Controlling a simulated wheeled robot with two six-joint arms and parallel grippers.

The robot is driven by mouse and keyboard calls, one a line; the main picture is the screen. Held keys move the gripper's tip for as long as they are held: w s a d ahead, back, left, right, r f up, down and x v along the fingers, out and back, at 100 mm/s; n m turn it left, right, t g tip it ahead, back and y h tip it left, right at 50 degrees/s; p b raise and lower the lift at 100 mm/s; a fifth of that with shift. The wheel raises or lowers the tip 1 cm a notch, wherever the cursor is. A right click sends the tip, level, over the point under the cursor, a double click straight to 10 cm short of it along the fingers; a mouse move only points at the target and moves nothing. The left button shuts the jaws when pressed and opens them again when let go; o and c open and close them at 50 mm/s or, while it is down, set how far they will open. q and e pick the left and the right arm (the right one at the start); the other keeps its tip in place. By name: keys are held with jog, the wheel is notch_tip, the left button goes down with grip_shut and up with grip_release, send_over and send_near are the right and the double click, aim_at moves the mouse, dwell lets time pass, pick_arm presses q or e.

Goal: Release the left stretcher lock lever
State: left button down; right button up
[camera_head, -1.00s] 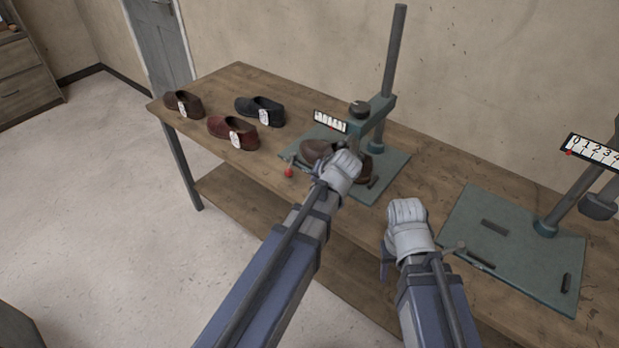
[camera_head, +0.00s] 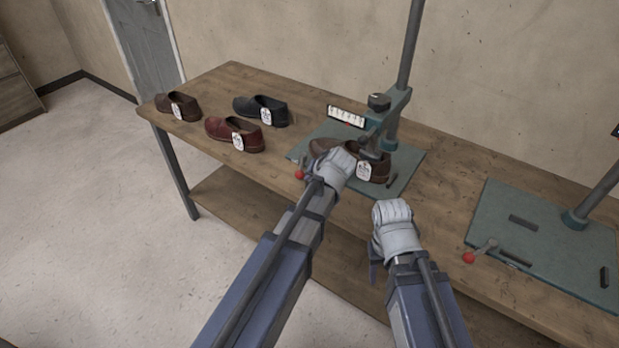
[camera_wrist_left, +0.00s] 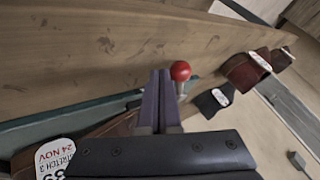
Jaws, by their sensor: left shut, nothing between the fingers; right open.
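The left stretcher's lock lever shows as a red knob (camera_head: 299,174) at the front left edge of the left green base plate (camera_head: 408,178). A brown tagged shoe (camera_head: 381,165) sits on that plate under the stretcher's post. My left gripper (camera_head: 335,168) is shut and empty, just right of the knob and in front of the shoe, hiding part of it. In the left wrist view, its closed fingers (camera_wrist_left: 160,88) point close beside the red knob (camera_wrist_left: 180,71); I cannot tell if they touch. My right gripper (camera_head: 394,228) is open and empty over the table's front edge.
A second stretcher plate (camera_head: 545,235) with its own red-knobbed lever (camera_head: 469,257) lies at the right. A brown (camera_head: 177,106), a red (camera_head: 234,135) and a dark shoe (camera_head: 261,110) stand on the table's left part. A post (camera_head: 411,45) rises behind the left plate.

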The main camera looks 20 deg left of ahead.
pick_arm(q)
jog(key=shift+a, duration=0.1)
jog(key=shift+s+a+m+t+h, duration=0.4)
jog(key=shift+s+a+m+h, duration=0.15)
jog(key=shift+a+m, duration=0.35)
jog(key=a+m+h, duration=0.2)
jog(key=a+m, duration=0.1)
jog(key=a+m+t+h, duration=0.1)
jog(key=a+m+h, duration=0.1)
jog(key=a+m, duration=0.1)
jog(key=shift+a, duration=0.15)
jog(key=shift+w+a+m+h, duration=0.3)
jog(key=shift+a+m+h, duration=0.15)
jog(key=shift+a+m, duration=0.3)
jog(key=shift+w+a, duration=0.3)
jog(key=shift+a, duration=0.2)
jog(key=shift+w+a, duration=0.25)
jog(key=shift+a, duration=0.25)
jog(key=shift+w+a+r, duration=0.1)
jog(key=shift+a, duration=0.05)
